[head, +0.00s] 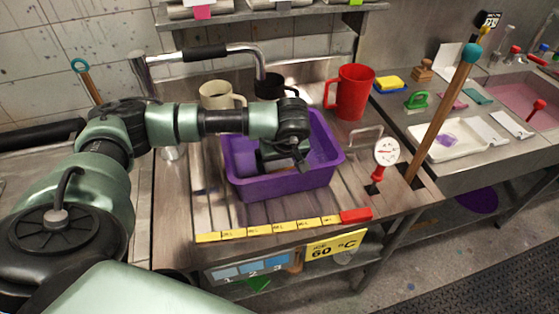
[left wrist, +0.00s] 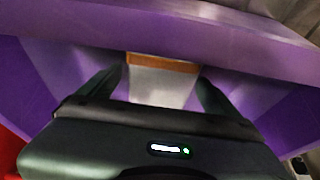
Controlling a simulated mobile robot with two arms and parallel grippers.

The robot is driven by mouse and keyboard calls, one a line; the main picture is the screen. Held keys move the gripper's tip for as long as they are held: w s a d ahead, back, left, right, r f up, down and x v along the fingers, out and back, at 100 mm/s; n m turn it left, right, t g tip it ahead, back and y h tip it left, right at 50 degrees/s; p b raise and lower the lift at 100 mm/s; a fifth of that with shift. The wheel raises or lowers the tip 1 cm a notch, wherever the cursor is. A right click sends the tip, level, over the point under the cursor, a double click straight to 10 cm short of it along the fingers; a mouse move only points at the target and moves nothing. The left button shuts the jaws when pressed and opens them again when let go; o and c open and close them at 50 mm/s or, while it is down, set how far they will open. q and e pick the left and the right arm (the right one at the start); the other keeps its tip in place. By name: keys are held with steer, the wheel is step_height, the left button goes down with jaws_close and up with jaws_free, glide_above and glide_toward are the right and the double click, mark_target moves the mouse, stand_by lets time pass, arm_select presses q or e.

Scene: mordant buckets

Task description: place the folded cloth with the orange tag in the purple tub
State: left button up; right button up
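The purple tub (head: 285,185) stands on the ribbed steel drainboard. My left arm reaches over it from the left, and the left gripper (head: 275,160) points down inside it, partly hidden by the arm. In the left wrist view the tub's purple wall (left wrist: 45,70) fills the surroundings. There the left gripper (left wrist: 163,72) has its fingers spread apart. A pale grey-white piece with an orange strip, seemingly the folded cloth (left wrist: 160,85), lies between the fingertips, its edges close to both. I cannot tell whether they grip it. My right gripper is not in view.
A red jug (head: 351,92) stands behind the tub at right, with a cream jug (head: 215,95) and a black one behind. A dial thermometer (head: 386,152) and a wooden stick (head: 445,115) rise at right. A shelf (head: 250,14) holds folded cloths above.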

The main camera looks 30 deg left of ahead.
arm_select(q)
steer(key=shift+r, duration=0.1)
steer(key=shift+r, duration=0.25)
steer(key=b+v, duration=0.2)
steer(key=v, duration=0.9)
steer(key=shift+s+d+r+b, duration=0.2)
steer(key=shift+r+b, duration=0.1)
steer(key=shift+b, duration=0.1)
